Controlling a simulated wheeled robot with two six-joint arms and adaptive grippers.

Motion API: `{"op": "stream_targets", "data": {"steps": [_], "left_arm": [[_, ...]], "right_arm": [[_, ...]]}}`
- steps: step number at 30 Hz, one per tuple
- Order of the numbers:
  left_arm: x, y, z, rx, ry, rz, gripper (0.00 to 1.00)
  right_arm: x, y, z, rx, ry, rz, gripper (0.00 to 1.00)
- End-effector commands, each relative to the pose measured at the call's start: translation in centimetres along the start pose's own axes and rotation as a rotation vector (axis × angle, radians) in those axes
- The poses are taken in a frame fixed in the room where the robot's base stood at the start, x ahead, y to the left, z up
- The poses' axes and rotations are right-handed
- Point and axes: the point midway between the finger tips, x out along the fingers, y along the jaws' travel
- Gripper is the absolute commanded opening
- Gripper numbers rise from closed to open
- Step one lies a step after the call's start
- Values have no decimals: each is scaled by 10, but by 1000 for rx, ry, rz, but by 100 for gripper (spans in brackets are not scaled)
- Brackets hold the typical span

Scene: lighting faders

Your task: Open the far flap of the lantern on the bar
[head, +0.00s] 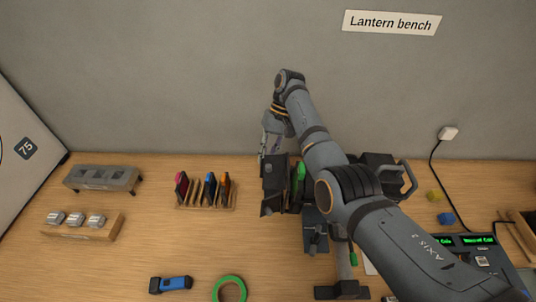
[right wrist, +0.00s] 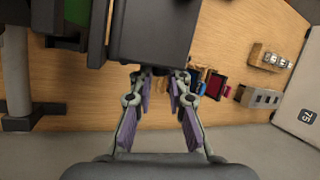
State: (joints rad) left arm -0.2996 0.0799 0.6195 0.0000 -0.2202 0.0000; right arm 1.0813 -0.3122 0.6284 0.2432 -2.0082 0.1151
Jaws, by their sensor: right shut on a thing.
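The dark lantern (head: 377,170) hangs on its stand in the head view, mostly behind my right arm, with a green gel frame (head: 299,182) near its front. Its dark front flaps (head: 273,187) face left. My right gripper (head: 265,148) reaches down at the far side of the front. In the right wrist view its fingers (right wrist: 158,74) close in at the edge of a dark lantern panel (right wrist: 155,32). It is shut on what looks like the far flap; the gripped edge is mostly hidden. My left gripper is out of view.
A rack of coloured gel frames (head: 206,191) stands left of the lantern. A green tape roll (head: 229,289) and a blue torch (head: 171,284) lie in front. Wooden and grey blocks (head: 82,225) are at far left; a fader console (head: 480,258) is at right. The wall is close behind.

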Motion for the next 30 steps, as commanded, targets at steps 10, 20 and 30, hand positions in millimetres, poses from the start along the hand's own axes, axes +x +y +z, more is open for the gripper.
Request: {"op": "stream_targets", "data": {"steps": [10, 20, 30], "left_arm": [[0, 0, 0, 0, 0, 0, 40], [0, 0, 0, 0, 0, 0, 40], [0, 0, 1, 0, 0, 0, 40]], "right_arm": [[-1, -1, 1, -31, -6, 10, 0], [-1, -1, 1, -29, -6, 10, 27], [0, -1, 1, -28, -7, 10, 39]]}}
